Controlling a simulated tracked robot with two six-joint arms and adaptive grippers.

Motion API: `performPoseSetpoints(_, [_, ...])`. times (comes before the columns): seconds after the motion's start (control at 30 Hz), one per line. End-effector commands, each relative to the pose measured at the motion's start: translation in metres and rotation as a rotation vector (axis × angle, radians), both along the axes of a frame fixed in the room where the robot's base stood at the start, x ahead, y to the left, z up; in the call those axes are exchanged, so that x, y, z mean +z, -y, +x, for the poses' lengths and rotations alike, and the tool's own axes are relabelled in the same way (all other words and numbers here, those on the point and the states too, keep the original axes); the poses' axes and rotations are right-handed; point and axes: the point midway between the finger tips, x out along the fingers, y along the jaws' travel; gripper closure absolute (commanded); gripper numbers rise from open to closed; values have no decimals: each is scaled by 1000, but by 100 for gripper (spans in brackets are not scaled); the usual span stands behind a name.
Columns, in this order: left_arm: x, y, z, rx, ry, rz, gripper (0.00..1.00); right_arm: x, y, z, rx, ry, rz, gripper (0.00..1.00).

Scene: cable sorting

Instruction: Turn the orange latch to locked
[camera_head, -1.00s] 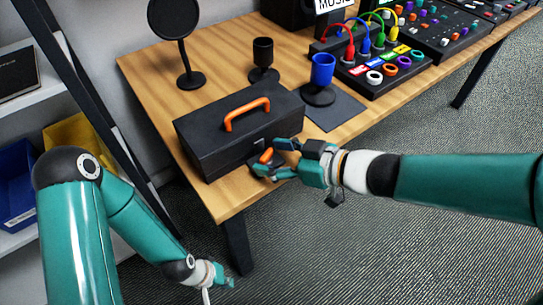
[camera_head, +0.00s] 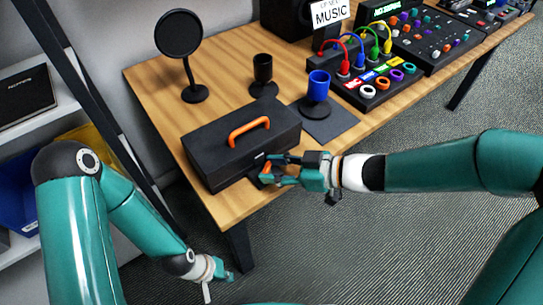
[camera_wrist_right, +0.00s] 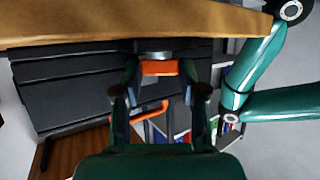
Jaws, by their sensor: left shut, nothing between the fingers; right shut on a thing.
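The black case (camera_head: 225,165) sits near the table's front left corner, lid down, with an orange carry handle (camera_head: 249,131) on top. The small orange latch (camera_head: 266,169) is low on its front face, partly hidden by my gripper. My right gripper (camera_head: 267,173) is shut on the latch. The right wrist view shows the latch (camera_wrist_right: 160,68) as a short orange bar between the two fingers (camera_wrist_right: 160,88). I cannot tell its exact turn angle. My left gripper (camera_head: 222,277) is shut and empty, low beside the table, away from the case.
On the table stand a round black pop filter (camera_head: 179,33), a black cup (camera_head: 262,67), a blue cup (camera_head: 318,85) on a dark mat (camera_head: 332,126), and a cable panel (camera_head: 372,98) with coloured plugs. Shelves with bins are at left. The floor right of the table is open.

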Motion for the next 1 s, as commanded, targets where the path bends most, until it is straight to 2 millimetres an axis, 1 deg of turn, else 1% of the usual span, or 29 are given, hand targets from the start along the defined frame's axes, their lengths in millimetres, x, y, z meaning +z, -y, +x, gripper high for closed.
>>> performPoseSetpoints(0.03, [17,0,0,0,0,0,100,7,0,1,22,-4,2,93])
performPoseSetpoints(0.13, [26,0,0,0,0,0,100,5,0,1,58,-4,3,93])
performPoseSetpoints(0.23, [29,0,0,0,0,0,100,2,0,0,78,-3,5,93])
performPoseSetpoints(0.57, [27,0,0,0,-1,0,100,0,-1,-1,84,-2,6,93])
performPoseSetpoints(0.6, [27,0,0,0,-1,0,100,0,-1,-1,84,-2,6,52])
performPoseSetpoints(0.67, [27,0,0,0,-1,0,100,0,-1,-1,84,-2,6,42])
performPoseSetpoints(0.7, [27,0,0,0,-1,0,100,0,0,0,84,-2,6,35])
performPoseSetpoints(0.73, [27,0,0,0,-1,0,100,0,0,0,84,-1,5,33])
performPoseSetpoints(1.0, [28,0,0,0,0,0,100,0,0,0,82,0,4,33])
